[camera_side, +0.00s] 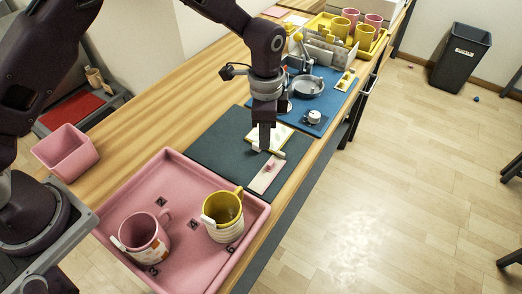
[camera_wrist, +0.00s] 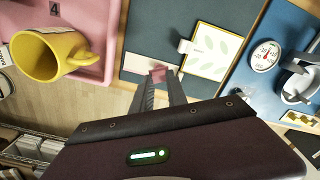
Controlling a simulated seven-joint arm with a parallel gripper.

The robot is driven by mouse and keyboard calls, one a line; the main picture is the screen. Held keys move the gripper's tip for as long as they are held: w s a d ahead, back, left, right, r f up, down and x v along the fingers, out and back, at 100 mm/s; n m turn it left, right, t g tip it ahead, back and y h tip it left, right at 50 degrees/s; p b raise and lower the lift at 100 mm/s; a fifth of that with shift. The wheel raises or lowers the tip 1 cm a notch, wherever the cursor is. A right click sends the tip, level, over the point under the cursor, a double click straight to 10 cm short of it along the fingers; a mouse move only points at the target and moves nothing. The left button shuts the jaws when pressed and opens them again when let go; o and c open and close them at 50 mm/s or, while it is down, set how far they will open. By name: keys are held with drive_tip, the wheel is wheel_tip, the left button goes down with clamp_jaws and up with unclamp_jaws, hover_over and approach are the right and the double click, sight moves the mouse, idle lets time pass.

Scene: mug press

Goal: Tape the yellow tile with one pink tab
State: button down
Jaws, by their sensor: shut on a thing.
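The yellow tile (camera_side: 283,133) lies flat on the dark mat, and a pale sheet with green leaves covers most of its face in the wrist view (camera_wrist: 208,52). My gripper (camera_side: 264,149) points down beside the tile's near edge. It is shut on a small pink tab, which shows at the fingertips in the wrist view (camera_wrist: 158,73). A pale strip (camera_side: 262,182) lies on the mat near the tile, with pink on it (camera_side: 269,164). The fingers partly hide the tile in the side view.
A pink tray (camera_side: 178,170) with a pink-and-white mug (camera_side: 143,240) and a yellow mug (camera_side: 224,212) stands at the near end. A blue mat (camera_side: 322,92) with a press and a dial (camera_wrist: 265,56) lies beyond the dark mat (camera_side: 215,150). A yellow tray (camera_side: 318,22) holds several mugs.

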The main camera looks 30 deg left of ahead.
sight(283, 138)
drive_tip(key=w+n, duration=0.3)
drive_tip(key=w+a+f+n, duration=0.1)
drive_tip(key=w+n, duration=0.2)
drive_tip(key=n, duration=0.1)
drive_tip(key=w+f+n, duration=0.1)
drive_tip(key=w+n, duration=0.3)
drive_tip(key=shift+a, duration=0.15)
drive_tip(key=shift+w+d+n, duration=0.3)
drive_tip(key=shift+w+n, duration=0.1)
drive_tip(key=shift+n, duration=0.2)
drive_tip(key=shift+f, duration=2.55)
drive_tip(key=shift+f, duration=0.5)
drive_tip(key=c, duration=1.2)
unclamp_jaws()
drive_tip(key=shift+c, duration=0.2)
wheel_tip(283, 138, up, 7)
